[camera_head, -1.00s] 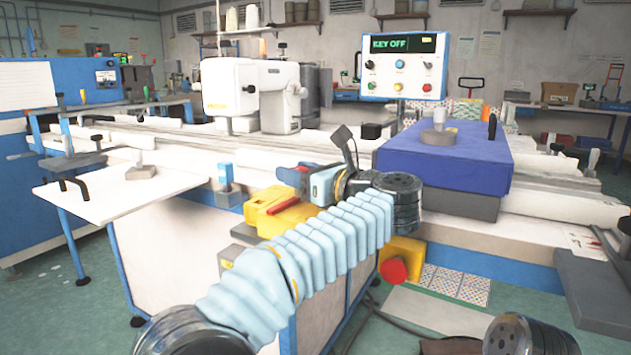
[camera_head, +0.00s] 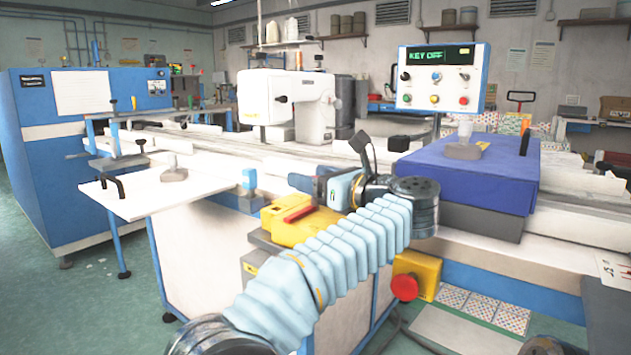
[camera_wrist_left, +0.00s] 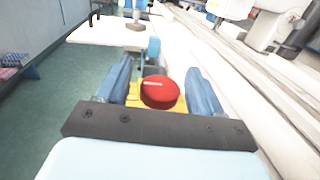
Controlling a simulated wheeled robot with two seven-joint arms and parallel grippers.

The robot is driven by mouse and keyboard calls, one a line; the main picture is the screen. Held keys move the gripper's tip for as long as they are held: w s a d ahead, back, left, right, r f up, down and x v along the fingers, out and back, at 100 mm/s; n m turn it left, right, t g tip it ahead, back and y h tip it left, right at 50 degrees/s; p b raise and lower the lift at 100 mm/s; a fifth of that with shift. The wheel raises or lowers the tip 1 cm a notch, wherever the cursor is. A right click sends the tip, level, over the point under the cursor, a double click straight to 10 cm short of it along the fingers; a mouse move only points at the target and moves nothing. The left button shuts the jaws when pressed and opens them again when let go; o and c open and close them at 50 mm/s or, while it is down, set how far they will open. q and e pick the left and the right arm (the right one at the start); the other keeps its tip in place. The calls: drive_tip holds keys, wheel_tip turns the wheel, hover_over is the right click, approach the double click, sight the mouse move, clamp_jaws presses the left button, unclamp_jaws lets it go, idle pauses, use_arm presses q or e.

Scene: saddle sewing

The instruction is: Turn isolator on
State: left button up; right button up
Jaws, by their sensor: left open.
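The isolator is a yellow box (camera_head: 286,229) on the front of the machine, with a red handle (camera_head: 299,213) on top. My left gripper (camera_head: 304,184) is just above and behind it in the head view. In the left wrist view, the round red handle (camera_wrist_left: 159,93) with a pale mark lies between the two spread blue fingers of my left gripper (camera_wrist_left: 158,74). The yellow body shows beneath it. The fingers are open, with gaps on both sides of the handle; contact is not visible. My right gripper is out of view.
A control panel (camera_head: 439,77) reads "KEY OFF". A second yellow box with a red button (camera_head: 405,287) sits lower right of the isolator. A blue covered block (camera_head: 465,172) stands right of my left arm. A white side table (camera_head: 150,192) extends left.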

use_arm(q)
drive_tip(key=shift+w+f, duration=0.1)
drive_tip(key=shift+f, duration=0.1)
drive_tip(key=shift+d, duration=0.1)
drive_tip(key=shift+d, duration=0.1)
drive_tip(key=v, duration=1.3)
drive_tip(key=shift+s+d+b, duration=0.15)
drive_tip(key=shift+s+b, duration=0.15)
